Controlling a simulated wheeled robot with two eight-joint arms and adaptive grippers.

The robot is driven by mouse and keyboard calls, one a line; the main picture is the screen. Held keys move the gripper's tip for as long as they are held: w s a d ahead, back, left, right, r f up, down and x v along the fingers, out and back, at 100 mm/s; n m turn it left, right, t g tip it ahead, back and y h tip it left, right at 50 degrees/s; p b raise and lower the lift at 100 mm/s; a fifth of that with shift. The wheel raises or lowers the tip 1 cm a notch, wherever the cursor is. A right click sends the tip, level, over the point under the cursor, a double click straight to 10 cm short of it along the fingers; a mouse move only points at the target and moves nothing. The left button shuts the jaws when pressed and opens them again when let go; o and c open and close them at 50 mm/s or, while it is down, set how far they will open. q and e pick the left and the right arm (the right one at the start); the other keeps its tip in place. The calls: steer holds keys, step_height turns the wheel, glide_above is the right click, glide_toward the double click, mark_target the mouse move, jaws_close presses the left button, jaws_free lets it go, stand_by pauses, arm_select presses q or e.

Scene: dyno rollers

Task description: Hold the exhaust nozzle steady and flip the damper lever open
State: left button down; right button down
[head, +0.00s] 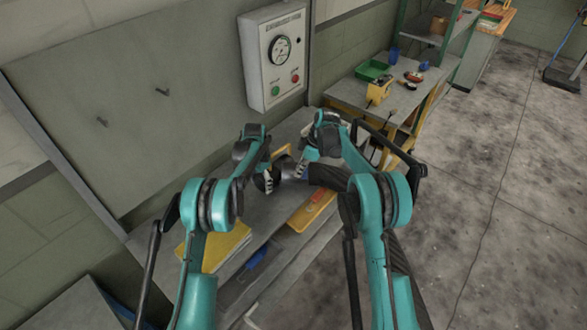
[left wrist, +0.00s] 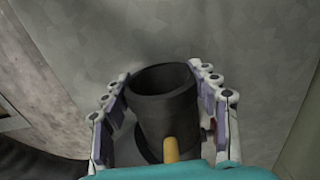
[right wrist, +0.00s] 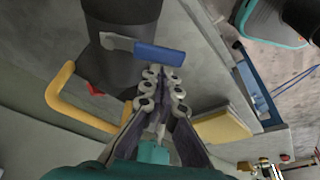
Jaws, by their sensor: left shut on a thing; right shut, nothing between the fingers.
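The exhaust nozzle (left wrist: 163,108) is a dark, open-ended cylinder between the fingers of my left gripper (left wrist: 160,82), which is shut on its sides in the left wrist view. In the head view my left gripper (head: 269,181) is over the bench, and the nozzle is mostly hidden by the arms. The damper lever (right wrist: 158,53) has a blue grip on a grey arm and sticks out sideways from the dark nozzle body (right wrist: 120,15) in the right wrist view. My right gripper (right wrist: 162,78) is shut and empty, its fingertips right beside the blue grip; I cannot tell if they touch.
A yellow bent handle (right wrist: 60,97) stands beside the nozzle. A yellow tray (head: 302,222) and a yellow flat item (head: 238,240) lie on the bench. A gauge box (head: 277,55) hangs on the wall behind.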

mark_target(316, 172)
steer(key=shift+d+n, duration=0.5)
steer(key=shift+n, duration=0.1)
stand_by(0.4)
steer(key=shift+s+d+n+g, duration=0.15)
steer(key=shift+d+n+g, duration=0.35)
steer(key=shift+d+n, duration=0.3)
steer(key=shift+w+d, duration=0.55)
steer(key=shift+d, duration=0.35)
steer(key=shift+w+d, duration=0.5)
steer(key=shift+d, duration=0.35)
steer(key=shift+w+d, duration=0.55)
steer(key=shift+d, duration=0.35)
steer(key=shift+w+d+n, duration=0.25)
steer(key=shift+w+n, duration=0.4)
steer(key=shift+n, duration=0.15)
arm_select(q)
steer(key=shift+s, duration=0.1)
